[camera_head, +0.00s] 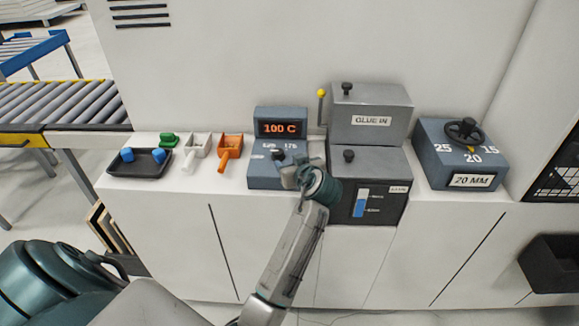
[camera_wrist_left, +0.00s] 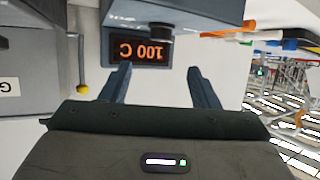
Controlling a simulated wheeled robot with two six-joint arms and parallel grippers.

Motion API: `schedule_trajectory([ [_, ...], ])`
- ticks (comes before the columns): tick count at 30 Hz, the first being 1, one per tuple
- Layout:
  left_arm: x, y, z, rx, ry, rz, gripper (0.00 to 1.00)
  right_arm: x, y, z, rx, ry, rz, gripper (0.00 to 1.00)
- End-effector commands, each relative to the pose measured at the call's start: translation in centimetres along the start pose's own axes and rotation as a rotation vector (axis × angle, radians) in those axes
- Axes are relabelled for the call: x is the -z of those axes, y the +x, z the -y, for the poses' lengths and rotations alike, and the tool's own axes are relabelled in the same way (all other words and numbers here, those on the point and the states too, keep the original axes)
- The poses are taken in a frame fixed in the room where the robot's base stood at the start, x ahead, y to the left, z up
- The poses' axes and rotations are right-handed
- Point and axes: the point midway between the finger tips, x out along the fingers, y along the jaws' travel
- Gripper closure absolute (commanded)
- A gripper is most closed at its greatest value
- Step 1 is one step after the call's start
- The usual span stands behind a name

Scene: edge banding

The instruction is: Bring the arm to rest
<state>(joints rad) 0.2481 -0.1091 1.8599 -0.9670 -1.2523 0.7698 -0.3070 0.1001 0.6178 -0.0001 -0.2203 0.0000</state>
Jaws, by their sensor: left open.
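My left gripper (camera_head: 292,172) is in front of the grey-blue temperature control box (camera_head: 263,180), near its knob (camera_head: 278,155). The box's display (camera_head: 281,129) reads 100 C in orange. In the left wrist view the two fingers of my left gripper (camera_wrist_left: 160,82) are apart with nothing between them. The display (camera_wrist_left: 141,51) shows upside down beyond them, with the dark knob (camera_wrist_left: 160,35) close by. I cannot tell from these views whether the fingers touch the box. My right gripper is not in view.
Right of my gripper stand the glue unit (camera_head: 372,116) with its yellow-tipped lever (camera_head: 321,95) and a 20 MM box (camera_head: 452,163) with a handwheel. Left are a black tray (camera_head: 139,162) with blue pieces, a green piece (camera_head: 168,140), a white scoop (camera_head: 196,146) and an orange scoop (camera_head: 229,148).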

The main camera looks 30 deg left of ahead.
Motion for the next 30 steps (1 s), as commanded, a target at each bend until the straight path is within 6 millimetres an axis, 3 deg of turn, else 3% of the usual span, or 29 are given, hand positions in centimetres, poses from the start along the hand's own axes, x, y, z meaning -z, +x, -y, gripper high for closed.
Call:
schedule_trajectory([
  [11,0.0,0.0,0.0,0.0,0.0,0.0,0.44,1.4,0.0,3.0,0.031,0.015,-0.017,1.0],
  [17,-0.7,0.0,0.5,-0.003,0.013,0.016,0.44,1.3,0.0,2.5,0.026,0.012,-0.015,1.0],
  [20,-3.1,-0.3,2.3,-0.018,0.062,0.069,0.44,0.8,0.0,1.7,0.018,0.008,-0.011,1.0],
  [23,-7.1,-1.3,5.4,-0.054,0.149,0.167,0.44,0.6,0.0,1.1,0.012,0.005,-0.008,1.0],
  [27,-13.1,-4.2,10.5,-0.147,0.313,0.332,0.44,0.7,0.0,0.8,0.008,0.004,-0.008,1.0],
  [30,-16.4,-7.0,13.7,-0.232,0.427,0.437,0.44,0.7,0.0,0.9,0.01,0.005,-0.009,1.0],
])
